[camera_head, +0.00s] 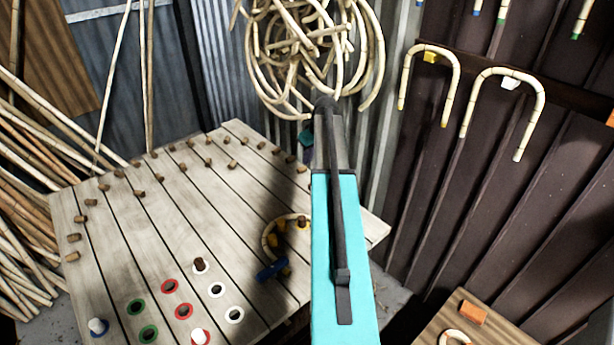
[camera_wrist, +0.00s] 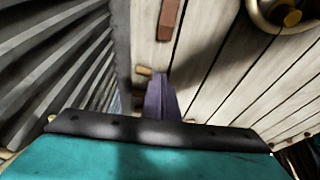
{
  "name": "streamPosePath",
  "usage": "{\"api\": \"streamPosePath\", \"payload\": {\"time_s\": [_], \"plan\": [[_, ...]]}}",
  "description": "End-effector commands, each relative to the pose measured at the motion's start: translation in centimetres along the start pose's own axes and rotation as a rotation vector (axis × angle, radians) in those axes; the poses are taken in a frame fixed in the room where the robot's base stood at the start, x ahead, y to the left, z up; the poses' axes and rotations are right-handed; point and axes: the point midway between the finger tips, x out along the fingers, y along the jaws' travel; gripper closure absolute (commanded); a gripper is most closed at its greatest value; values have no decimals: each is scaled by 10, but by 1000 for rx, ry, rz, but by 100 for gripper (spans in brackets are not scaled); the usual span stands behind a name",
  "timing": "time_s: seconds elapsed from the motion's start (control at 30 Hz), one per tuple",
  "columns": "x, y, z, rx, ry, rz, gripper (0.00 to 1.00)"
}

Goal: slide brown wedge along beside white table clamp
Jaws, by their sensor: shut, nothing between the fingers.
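A reddish-brown block (camera_wrist: 169,20), which looks like the brown wedge, lies on the table planks at the top of the wrist view. I cannot pick it out in the head view, where my arm covers part of the table. My gripper (camera_wrist: 160,78) shows as purple fingers, shut and empty, pointing toward the block with a gap between them. In the head view it is mostly hidden behind my arm. I cannot clearly make out a white table clamp in either view.
The plank table (camera_head: 110,235) has wooden pegs along its edges and coloured rings at the front. A curved rattan piece (camera_head: 268,240) with yellow blocks and a blue clamp (camera_head: 271,270) sit right of centre. A rattan tangle (camera_head: 310,50) hangs behind; corrugated metal flanks the table.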

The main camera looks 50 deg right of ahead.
Motion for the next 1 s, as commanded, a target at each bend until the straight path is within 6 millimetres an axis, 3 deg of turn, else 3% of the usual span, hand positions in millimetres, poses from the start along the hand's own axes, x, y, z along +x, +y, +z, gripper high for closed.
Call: {"api": "streamPosePath", "payload": {"time_s": [0.47,1.0], "plan": [[8,0,0,0,-1,-1,100],[62,0,-1,0,-1,-2,100]]}}
